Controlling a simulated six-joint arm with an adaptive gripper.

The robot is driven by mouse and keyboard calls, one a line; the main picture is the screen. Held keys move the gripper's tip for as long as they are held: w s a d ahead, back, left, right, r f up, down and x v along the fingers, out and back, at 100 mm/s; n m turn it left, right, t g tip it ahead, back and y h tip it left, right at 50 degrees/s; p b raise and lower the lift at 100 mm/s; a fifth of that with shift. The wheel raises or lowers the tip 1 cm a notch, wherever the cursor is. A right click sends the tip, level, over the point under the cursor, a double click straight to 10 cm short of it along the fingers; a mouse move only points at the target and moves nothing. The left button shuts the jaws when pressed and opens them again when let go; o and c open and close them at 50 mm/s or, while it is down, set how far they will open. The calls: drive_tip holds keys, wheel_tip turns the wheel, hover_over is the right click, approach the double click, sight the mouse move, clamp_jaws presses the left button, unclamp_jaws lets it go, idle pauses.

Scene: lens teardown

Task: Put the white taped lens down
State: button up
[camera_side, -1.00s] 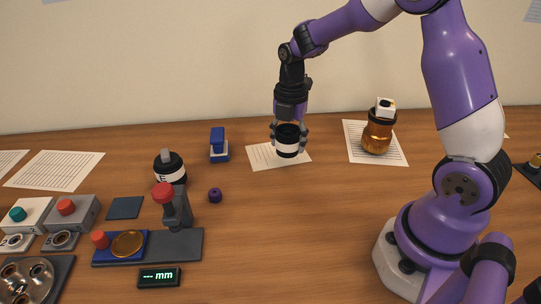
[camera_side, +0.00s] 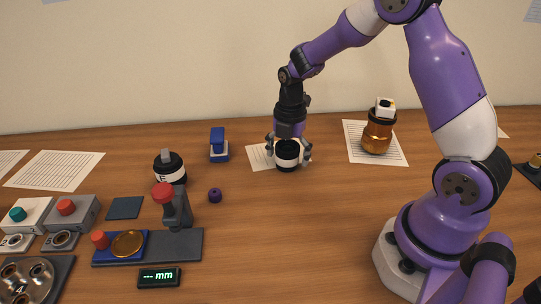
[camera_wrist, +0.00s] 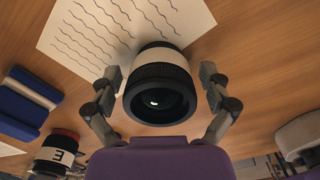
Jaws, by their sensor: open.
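The white taped lens (camera_side: 287,153) is a black cylinder with a white band, standing on the table at the near edge of a sheet of paper. In the wrist view the lens (camera_wrist: 160,88) shows its dark open end and glass facing the camera, with the white band beyond. My gripper (camera_side: 288,148) is around the lens from above. In the wrist view my gripper (camera_wrist: 160,80) has a finger on each side of the lens, with small gaps visible, so it is open.
A paper sheet (camera_side: 258,156) lies under or behind the lens. An amber jar (camera_side: 377,136) stands to the right on another sheet. The table in front is clear.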

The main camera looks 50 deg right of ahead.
sight(288, 145)
wheel_tip(288, 145, up, 12)
drive_tip(key=shift+f, duration=0.15)
drive_tip(key=s+a+r+m+t, duration=0.2)
drive_tip(key=s+a+m, duration=0.2)
drive_tip(key=m, duration=0.6)
drive_tip(key=s+a+r+m+t, duration=0.3)
drive_tip(key=s+m, duration=0.5)
drive_tip(key=m, duration=0.3)
drive_tip(key=shift+s+a, duration=0.35)
drive_tip(key=shift+a, duration=0.05)
